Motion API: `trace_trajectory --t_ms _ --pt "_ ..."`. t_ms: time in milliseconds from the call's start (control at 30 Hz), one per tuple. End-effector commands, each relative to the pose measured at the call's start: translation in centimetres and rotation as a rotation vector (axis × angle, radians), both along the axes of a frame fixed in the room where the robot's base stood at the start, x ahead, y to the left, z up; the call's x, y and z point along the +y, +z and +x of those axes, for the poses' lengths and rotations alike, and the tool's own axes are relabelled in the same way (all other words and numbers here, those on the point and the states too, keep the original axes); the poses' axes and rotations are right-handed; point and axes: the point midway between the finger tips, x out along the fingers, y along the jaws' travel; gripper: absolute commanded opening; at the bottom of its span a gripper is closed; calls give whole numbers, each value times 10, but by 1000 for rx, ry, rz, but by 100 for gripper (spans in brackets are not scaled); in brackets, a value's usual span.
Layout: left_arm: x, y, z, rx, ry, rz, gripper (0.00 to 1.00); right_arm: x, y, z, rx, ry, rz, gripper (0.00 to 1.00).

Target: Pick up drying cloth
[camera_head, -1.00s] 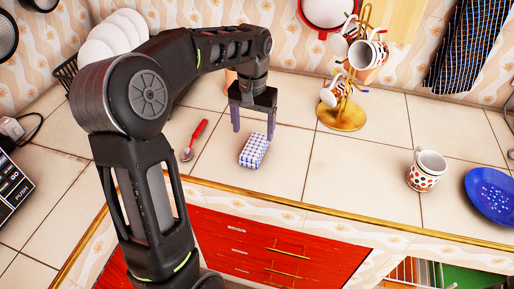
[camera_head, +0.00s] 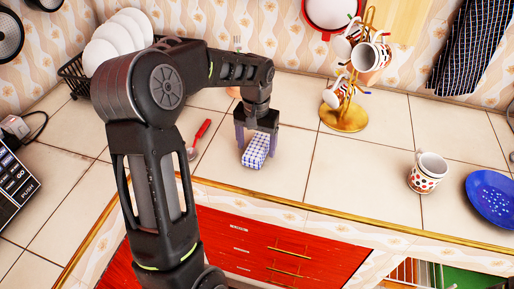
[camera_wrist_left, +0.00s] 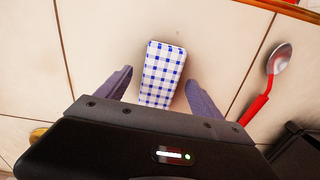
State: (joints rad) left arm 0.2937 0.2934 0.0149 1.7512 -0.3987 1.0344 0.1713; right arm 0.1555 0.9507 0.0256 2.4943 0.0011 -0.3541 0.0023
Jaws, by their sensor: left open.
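The drying cloth (camera_head: 256,150) is a folded, blue-and-white checked block lying on the tiled counter. It also shows in the left wrist view (camera_wrist_left: 161,75), lying lengthwise ahead of the jaws. My left gripper (camera_head: 257,147) is open and low over the counter, its purple-grey fingers on either side of the cloth. In the left wrist view my left gripper (camera_wrist_left: 160,82) has a finger on each side of the cloth's near end, with gaps between fingers and cloth. My right gripper is not in view.
A red-handled spoon (camera_head: 199,138) lies left of the cloth. A gold mug stand (camera_head: 345,115) with hanging mugs is behind right. A dotted mug (camera_head: 427,173) and a blue plate (camera_head: 492,198) are farther right. White plates (camera_head: 118,42) stand in a rack at back left. The counter right of the cloth is clear.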

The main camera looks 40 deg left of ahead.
Motion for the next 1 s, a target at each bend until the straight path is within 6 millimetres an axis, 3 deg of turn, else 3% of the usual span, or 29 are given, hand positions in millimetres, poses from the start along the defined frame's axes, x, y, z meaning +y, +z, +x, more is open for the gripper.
trace_trajectory --t_ms 167,733,1000 --pt "0 -15 0 0 -1 0 76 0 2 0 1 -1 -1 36" --pt "0 -15 0 -1 -1 0 76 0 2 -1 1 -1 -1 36" --pt "0 -15 0 -1 -1 0 55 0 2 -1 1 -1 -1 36"
